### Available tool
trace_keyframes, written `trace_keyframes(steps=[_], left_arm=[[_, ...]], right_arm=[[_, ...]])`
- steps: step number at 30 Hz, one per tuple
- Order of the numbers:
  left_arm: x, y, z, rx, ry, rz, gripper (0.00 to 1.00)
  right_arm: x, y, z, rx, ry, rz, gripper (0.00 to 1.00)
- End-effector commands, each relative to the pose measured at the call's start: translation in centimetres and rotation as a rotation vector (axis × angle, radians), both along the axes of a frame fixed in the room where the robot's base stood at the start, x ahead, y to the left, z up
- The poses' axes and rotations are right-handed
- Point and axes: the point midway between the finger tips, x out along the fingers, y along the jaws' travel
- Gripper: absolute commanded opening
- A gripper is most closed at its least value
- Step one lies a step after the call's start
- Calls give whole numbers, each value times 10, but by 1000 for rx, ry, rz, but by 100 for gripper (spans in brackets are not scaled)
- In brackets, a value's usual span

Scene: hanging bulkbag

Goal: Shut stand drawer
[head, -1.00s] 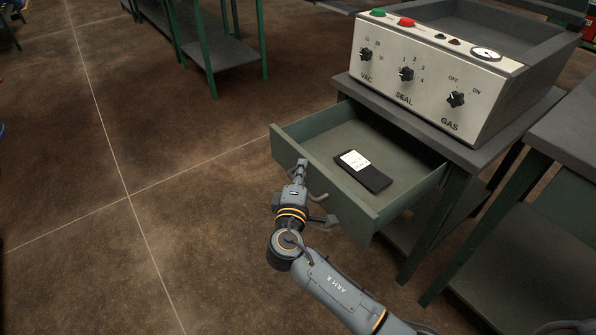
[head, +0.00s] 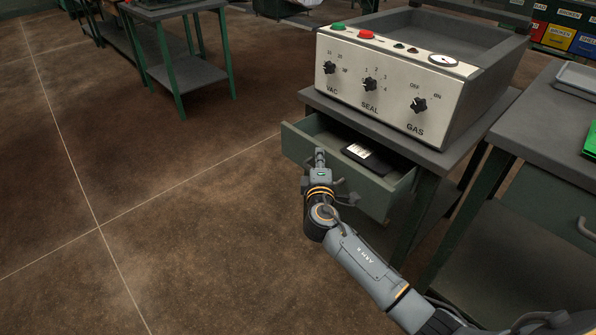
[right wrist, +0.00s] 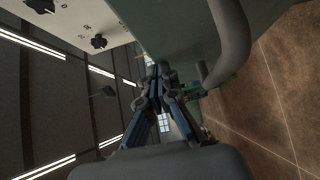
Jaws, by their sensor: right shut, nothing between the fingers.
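The green stand drawer (head: 372,194) is partly open under the stand top (head: 440,158). A black item with a white label (head: 368,157) lies inside it. My right gripper (head: 320,158) is at the drawer front, left of the middle, shut with nothing in it. In the right wrist view its fingers (right wrist: 160,72) are together close to the drawer front (right wrist: 165,25), beside the curved handle (right wrist: 232,45). I cannot tell whether the fingertips touch the front. In the head view the handle is largely hidden by the gripper. My left gripper is not in view.
The sealing machine (head: 392,95) with knobs and buttons stands on the stand. Another table (head: 540,135) with a drawer handle (head: 586,228) is close on the right. A green table (head: 180,75) stands at the back left. The floor on the left is clear.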

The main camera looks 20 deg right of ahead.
Motion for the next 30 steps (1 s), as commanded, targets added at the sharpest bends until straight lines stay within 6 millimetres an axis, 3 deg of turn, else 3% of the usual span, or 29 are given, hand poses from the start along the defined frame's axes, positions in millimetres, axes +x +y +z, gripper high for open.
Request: trace_keyframes(steps=[1, 6, 12, 19, 30], left_arm=[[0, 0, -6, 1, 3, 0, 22], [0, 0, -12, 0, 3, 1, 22], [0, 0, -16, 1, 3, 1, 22], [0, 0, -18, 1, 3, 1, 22], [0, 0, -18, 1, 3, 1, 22]], right_arm=[[5, -14, -1, -4, -1, -4, 0], [19, -47, -2, -2, 0, -3, 0], [30, -72, -1, -1, -1, -1, 0], [35, -85, 0, 0, 0, 0, 0], [36, -86, 0, -1, 0, 0, 0]])
